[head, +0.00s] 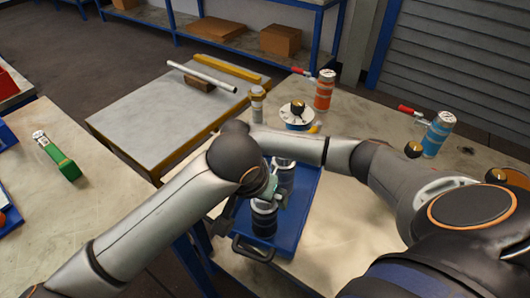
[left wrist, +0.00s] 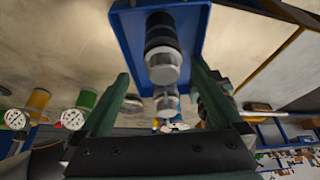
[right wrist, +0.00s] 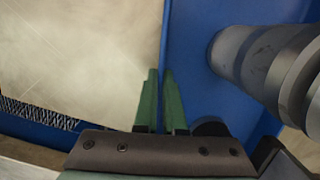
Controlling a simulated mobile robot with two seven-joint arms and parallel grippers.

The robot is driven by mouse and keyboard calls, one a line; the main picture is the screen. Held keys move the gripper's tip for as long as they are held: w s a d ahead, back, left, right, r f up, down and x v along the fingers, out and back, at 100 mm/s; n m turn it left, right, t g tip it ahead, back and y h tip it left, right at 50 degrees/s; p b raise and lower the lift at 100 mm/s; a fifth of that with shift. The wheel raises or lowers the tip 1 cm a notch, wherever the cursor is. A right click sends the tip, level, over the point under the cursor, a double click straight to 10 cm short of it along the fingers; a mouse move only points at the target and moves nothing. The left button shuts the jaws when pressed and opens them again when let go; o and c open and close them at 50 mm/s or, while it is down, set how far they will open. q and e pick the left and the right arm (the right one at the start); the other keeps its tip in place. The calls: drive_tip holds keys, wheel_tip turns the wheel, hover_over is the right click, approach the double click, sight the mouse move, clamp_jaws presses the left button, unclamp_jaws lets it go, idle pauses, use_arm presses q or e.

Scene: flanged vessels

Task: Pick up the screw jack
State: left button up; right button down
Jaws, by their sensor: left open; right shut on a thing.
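The screw jack is hard to make out for certain; a small beige post with a wider head (head: 257,104), standing at the table's back left corner, may be it. My left gripper (head: 270,188) is over the blue tray (head: 308,190), partly hidden by its arm. In the left wrist view its green fingers (left wrist: 160,70) are open, with a black vessel with a silver end (left wrist: 162,62) showing between them. In the right wrist view my right gripper (right wrist: 160,72) is closed at the tray's edge (right wrist: 190,25), apparently on its rim. My arms hide it in the head view.
The tray holds a dark ringed vessel (head: 264,222) and a grey one (head: 284,175). Behind stand a round dial-like piece (head: 298,118), an orange cylinder (head: 323,92) and a blue cylinder (head: 437,135). A green object (head: 60,160) lies on the left table.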

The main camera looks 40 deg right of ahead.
sight(264, 227)
use_arm(q)
drive_tip(key=x, duration=0.9)
drive_tip(key=shift+w+f, duration=0.15)
drive_tip(key=shift+w, duration=0.1)
clamp_jaws()
idle(0.5)
